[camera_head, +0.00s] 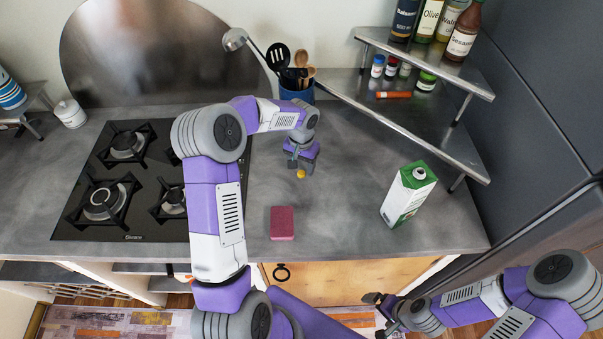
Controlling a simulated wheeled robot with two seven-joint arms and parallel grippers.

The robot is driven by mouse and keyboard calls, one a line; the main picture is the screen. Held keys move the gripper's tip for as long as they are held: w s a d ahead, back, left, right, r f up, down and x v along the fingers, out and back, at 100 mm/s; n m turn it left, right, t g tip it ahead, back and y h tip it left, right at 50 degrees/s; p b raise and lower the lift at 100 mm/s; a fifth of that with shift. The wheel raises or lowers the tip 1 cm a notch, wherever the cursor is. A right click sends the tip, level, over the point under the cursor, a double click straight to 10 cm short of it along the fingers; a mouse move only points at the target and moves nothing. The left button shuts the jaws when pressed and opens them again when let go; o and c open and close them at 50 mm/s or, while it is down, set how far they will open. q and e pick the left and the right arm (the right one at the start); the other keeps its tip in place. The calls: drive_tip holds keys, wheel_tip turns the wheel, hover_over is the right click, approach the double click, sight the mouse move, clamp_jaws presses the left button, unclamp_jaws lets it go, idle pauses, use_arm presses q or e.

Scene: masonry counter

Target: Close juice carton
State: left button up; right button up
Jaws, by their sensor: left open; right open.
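The juice carton (402,203) is white and green with a green top and stands on the right part of the grey counter. A round whitish spout (419,173) shows on its top. A small yellow piece (300,173), possibly the cap, is just below the fingers of my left gripper (300,163), left of the carton. My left gripper is open and points down; I cannot tell whether it touches the yellow piece. My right gripper (376,313) is open and empty, low in front of the counter's front edge, below the carton in the picture.
A dark red sponge-like block (282,223) lies near the front edge. A gas hob (130,210) fills the left. A blue utensil pot (297,93) stands at the back. A metal corner shelf (440,120) with bottles and jars is behind the carton. The counter between sponge and carton is clear.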

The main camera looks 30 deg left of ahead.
sight(301, 174)
use_arm(q)
wheel_tip(301, 174, down, 2)
drive_tip(key=shift+f, duration=0.1)
drive_tip(key=shift+c, duration=0.3)
clamp_jaws()
